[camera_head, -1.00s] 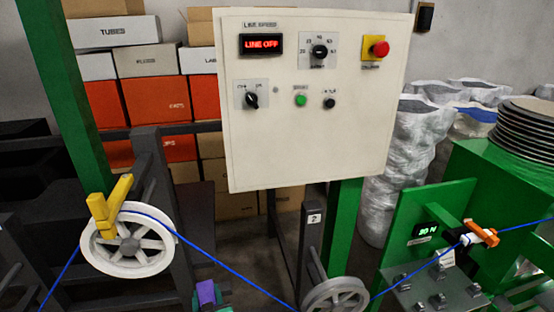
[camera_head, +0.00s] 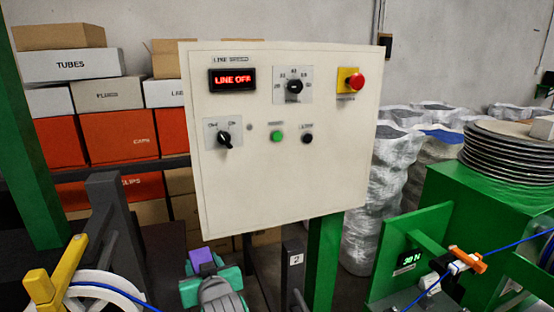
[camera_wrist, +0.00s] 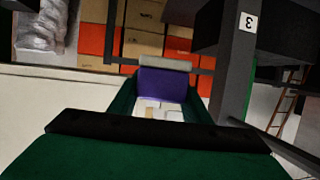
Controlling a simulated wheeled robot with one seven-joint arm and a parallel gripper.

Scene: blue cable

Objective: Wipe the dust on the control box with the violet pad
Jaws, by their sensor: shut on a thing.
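The control box (camera_head: 290,195) is a cream panel on a green post. It carries a red LINE OFF display, two dial knobs, a green button, a black button and a red stop button on yellow. No dust can be made out on its face at this size. My gripper (camera_head: 203,270) is below the box's lower left edge, apart from the panel in the picture. It is shut on the violet pad (camera_head: 202,257). In the wrist view the violet pad (camera_wrist: 161,85) sits between the green fingers, with a grey strip along its far edge.
A white wheel (camera_head: 100,290) with a yellow block and blue cable is at lower left. A green stand with a 30 N display (camera_head: 410,258) and an orange clamp is at right. Boxes (camera_head: 120,135) stack behind. Open air lies in front of the panel.

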